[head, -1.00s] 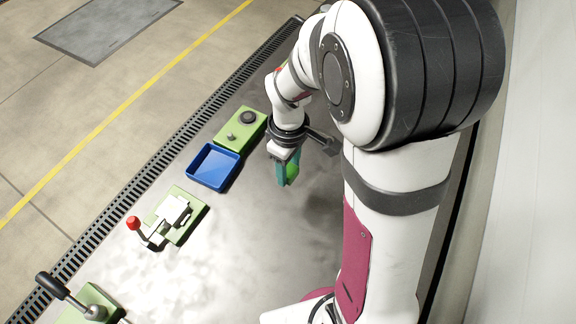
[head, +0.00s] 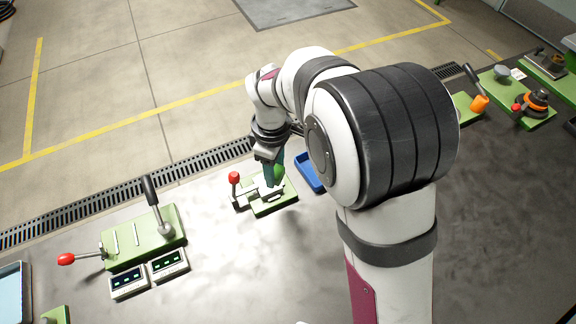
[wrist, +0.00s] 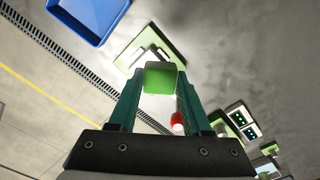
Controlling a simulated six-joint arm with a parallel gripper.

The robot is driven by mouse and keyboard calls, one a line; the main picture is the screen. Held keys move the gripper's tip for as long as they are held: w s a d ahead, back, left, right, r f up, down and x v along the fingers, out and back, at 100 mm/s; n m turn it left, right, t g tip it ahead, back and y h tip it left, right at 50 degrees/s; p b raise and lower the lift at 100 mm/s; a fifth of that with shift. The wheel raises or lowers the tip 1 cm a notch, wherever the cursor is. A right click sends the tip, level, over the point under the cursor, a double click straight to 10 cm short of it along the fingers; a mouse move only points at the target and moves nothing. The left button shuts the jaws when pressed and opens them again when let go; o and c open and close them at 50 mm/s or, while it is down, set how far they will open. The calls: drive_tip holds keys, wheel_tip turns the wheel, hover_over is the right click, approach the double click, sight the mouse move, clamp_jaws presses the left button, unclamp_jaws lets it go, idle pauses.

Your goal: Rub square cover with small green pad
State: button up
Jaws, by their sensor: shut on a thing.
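My gripper (head: 273,180), with teal fingers, is shut on the small green pad (wrist: 160,78). In the wrist view the pad sits between the fingertips. The square cover (wrist: 148,58) looks white and lies on a green base plate (wrist: 172,36) beyond the pad. In the head view my gripper is over this fixture, and the fingers hide part of the cover. I cannot tell whether the pad touches the cover.
A lever with a red knob (head: 234,177) stands at the fixture's left, close to my gripper. A blue tray (head: 310,174) is to the right. A green fixture with a black-handled lever (head: 151,190) and two display boxes (head: 168,264) are at the left.

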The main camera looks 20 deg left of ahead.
sight(276, 190)
drive_tip(key=shift+d+f, duration=0.1)
drive_tip(key=shift+f, duration=2.9)
drive_tip(key=shift+w+a+f, duration=0.3)
drive_tip(key=shift+f, duration=0.35)
clamp_jaws()
drive_tip(key=shift+w+a, duration=2.3)
drive_tip(key=shift+a, duration=0.05)
drive_tip(key=shift+s+d+f, duration=0.1)
drive_tip(key=shift+s+d, duration=2.55)
drive_tip(key=shift+r, duration=4.15)
